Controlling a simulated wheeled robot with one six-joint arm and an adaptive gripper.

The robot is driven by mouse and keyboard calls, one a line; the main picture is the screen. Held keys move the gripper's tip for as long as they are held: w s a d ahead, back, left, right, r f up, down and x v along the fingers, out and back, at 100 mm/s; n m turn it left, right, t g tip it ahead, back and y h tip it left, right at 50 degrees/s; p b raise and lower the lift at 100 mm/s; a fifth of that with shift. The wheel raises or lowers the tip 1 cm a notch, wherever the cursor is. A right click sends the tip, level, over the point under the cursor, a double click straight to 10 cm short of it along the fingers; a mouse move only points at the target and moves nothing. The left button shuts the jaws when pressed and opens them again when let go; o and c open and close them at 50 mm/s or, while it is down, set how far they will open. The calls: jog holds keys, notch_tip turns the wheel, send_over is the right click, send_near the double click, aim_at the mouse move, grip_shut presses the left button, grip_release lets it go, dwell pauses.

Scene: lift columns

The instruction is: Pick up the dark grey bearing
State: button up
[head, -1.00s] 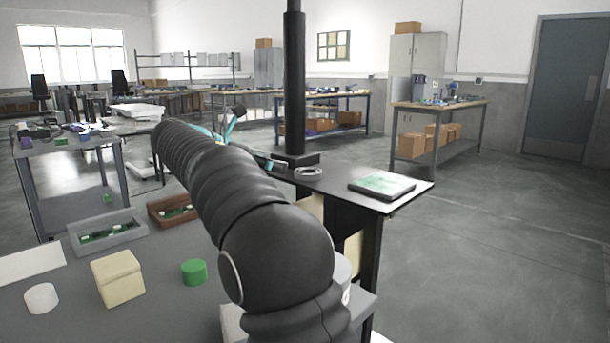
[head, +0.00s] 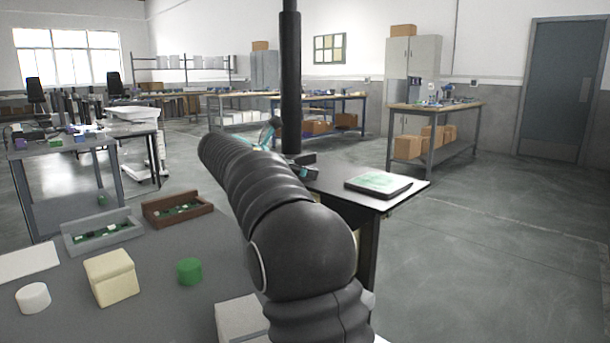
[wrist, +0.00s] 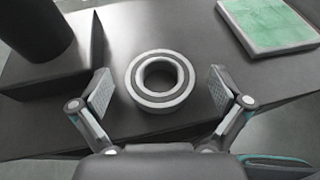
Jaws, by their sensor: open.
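The dark grey bearing (wrist: 160,97) is a ring with a dark band and paler edges. It lies flat on the dark tabletop (wrist: 205,45) in the wrist view. My gripper (wrist: 160,90) is open, its two pads apart, one on the left and one on the right of the bearing in the picture. Whether the pads are at the bearing's height I cannot tell. In the head view my own arm hides the bearing, and only a small part of my gripper (head: 303,163) shows above the tabletop (head: 340,183).
A black post with a square base (wrist: 50,60) stands close to the left finger. A green-topped tray (wrist: 268,22) lies at the right, also in the head view (head: 378,185). A grey bench with a green cylinder (head: 189,271) and a cream box (head: 112,277) is at the front left.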

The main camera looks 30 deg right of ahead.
jog(key=c, duration=1.4)
jog(key=shift+c, duration=0.6)
jog(key=shift+r, duration=0.2)
